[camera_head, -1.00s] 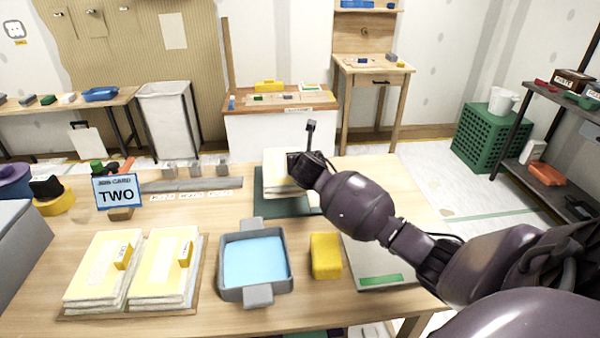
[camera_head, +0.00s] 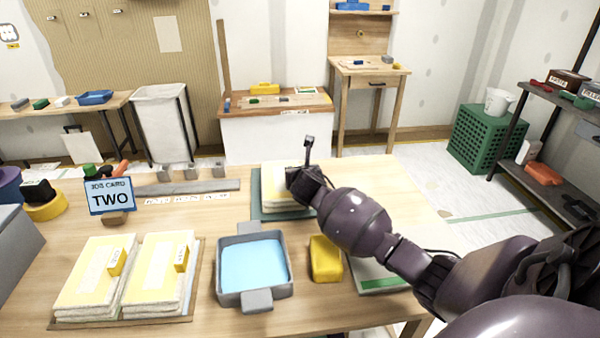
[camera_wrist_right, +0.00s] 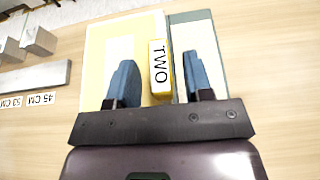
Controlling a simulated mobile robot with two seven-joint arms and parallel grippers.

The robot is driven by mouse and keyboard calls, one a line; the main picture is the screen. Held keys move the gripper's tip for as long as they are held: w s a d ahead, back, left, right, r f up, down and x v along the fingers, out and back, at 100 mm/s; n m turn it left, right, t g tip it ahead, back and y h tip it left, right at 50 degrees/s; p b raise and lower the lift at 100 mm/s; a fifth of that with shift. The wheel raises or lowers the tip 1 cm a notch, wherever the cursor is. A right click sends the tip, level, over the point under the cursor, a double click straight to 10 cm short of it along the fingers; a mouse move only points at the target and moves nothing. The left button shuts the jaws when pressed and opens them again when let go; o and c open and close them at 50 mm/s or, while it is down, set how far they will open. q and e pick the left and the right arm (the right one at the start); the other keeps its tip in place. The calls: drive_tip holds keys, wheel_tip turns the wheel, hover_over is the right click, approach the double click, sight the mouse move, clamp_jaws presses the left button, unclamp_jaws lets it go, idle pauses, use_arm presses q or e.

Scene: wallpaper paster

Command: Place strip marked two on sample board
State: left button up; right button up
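My right gripper (camera_head: 298,180) is over a pale yellow strip stack (camera_head: 280,203) on a dark green board (camera_head: 256,208) at the middle of the table. In the right wrist view, a yellow tag marked TWO (camera_wrist_right: 160,66) lies on the pale yellow strip (camera_wrist_right: 112,45). The blue fingers of my right gripper (camera_wrist_right: 160,75) stand apart on either side of this tag, with gaps showing. The job card (camera_head: 110,196) reads TWO. My left gripper is not in view.
Two strip piles with yellow tags, a left one (camera_head: 90,275) and a right one (camera_head: 158,270), lie front left. A grey tray (camera_head: 229,290) with a blue inside and a yellow block (camera_head: 325,258) stand before the board. A grey ruler (camera_head: 190,187) lies behind left.

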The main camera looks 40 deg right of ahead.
drive_tip(key=shift+r, duration=0.15)
drive_tip(key=shift+s+a+r, duration=0.2)
drive_tip(key=shift+s, duration=0.1)
drive_tip(key=p+v, duration=0.3)
drive_tip(key=v, duration=0.8)
drive_tip(key=shift+p, duration=0.35)
drive_tip(key=shift+s+f, duration=0.1)
